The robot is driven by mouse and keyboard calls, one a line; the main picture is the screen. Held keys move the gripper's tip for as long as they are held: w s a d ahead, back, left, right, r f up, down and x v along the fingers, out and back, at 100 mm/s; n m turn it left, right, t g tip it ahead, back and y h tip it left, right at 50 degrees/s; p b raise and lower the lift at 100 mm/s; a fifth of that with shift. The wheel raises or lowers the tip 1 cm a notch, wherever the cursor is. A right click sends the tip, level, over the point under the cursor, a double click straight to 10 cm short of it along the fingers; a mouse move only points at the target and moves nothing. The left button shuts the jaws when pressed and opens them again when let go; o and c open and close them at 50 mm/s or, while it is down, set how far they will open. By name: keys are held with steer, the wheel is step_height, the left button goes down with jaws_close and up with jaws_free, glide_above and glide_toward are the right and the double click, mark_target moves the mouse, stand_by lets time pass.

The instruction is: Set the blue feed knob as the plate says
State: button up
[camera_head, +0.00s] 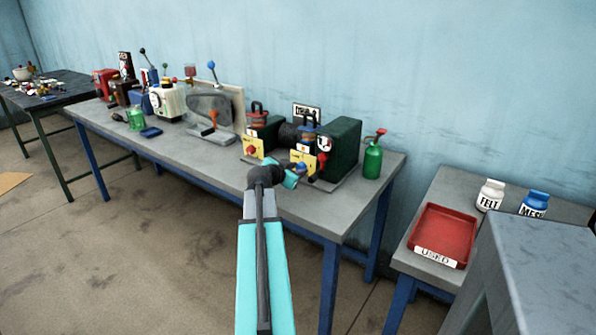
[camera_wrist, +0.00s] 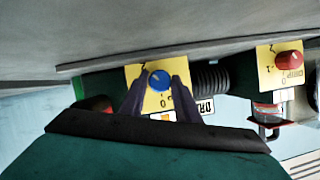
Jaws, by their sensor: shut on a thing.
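The blue feed knob (camera_wrist: 159,79) sits on a yellow panel (camera_wrist: 140,70) with black marks around it, near the middle of the wrist view, which looks upside down. My gripper (camera_wrist: 160,88) has a dark finger on each side of the knob and is shut on it. In the head view the knob (camera_head: 300,166) shows small in front of its yellow panel (camera_head: 308,158), beside my gripper (camera_head: 296,173). A white sign (camera_head: 306,113) stands behind the machine, and part of it shows in the wrist view (camera_wrist: 205,106). I cannot read its full text.
A second yellow panel (camera_head: 252,146) with a red knob (camera_wrist: 289,60) is close by. A green machine housing (camera_head: 341,148) and a green oil can (camera_head: 372,160) stand to the right. A red tray (camera_head: 472,224) marked USED is on a side table.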

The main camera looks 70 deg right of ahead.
steer(key=shift+s+a+f, duration=0.1)
steer(key=shift+s, duration=0.15)
steer(key=o, duration=1)
steer(key=shift+o, duration=0.2)
steer(key=shift+w, duration=0.1)
steer(key=shift+a, duration=0.1)
steer(key=b+v, duration=0.1)
steer(key=v, duration=1.2)
steer(key=shift+a+r, duration=0.25)
